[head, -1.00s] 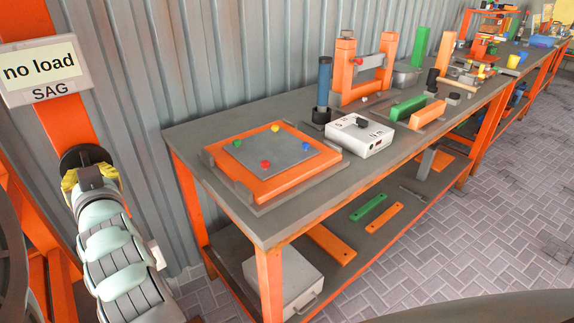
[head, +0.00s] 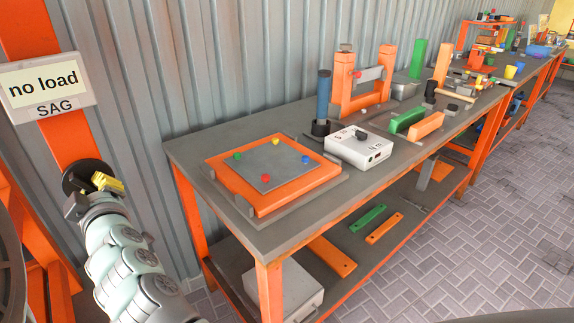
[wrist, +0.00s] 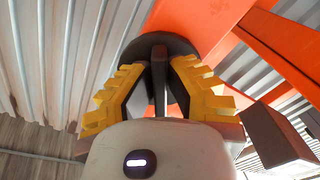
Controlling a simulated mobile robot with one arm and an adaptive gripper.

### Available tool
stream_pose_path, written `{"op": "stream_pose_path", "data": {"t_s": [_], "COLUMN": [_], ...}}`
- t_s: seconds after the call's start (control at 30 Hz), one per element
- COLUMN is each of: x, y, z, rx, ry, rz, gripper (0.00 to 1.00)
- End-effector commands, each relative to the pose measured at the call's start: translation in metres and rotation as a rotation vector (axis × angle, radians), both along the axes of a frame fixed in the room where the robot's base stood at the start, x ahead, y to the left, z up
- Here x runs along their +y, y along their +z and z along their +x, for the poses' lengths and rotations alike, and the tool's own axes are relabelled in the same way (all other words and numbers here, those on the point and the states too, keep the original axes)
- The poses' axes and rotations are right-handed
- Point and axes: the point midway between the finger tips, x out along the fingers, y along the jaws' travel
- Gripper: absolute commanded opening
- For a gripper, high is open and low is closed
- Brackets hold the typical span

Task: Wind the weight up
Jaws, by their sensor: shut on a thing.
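A dark round disc (head: 78,178) is mounted on an orange post at the far left, below a sign. My gripper (head: 108,182), with yellow fingers, is at the disc's right side in the head view. In the wrist view my gripper (wrist: 160,75) has its fingers on both sides of a dark handle bar (wrist: 160,82) that stands out in front of the disc (wrist: 187,48). It is shut on that bar. The sign (head: 46,86) reads "no load" above "SAG". I cannot pick out the weight in either view.
The orange post (head: 62,142) stands against a corrugated metal wall (head: 230,60). A grey workbench (head: 225,130) with tools and blocks stands to the right. In the wrist view a dark grey block (wrist: 280,135) is close to the right of my gripper. Paved floor is open at the right.

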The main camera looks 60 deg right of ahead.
Motion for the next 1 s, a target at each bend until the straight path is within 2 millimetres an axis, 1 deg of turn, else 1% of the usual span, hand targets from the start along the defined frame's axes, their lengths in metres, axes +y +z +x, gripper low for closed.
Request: {"op": "stream_pose_path", "data": {"t_s": [0.03,1.0], "x": [-0.0020,0.0000], "y": [-0.0055,-0.0002], "z": [-0.0008,0.0002], "rx": [0.015,0.000], "ry": [-0.008,0.000], "rz": [0.006,0.006], "gripper": [0.00,0.00]}}
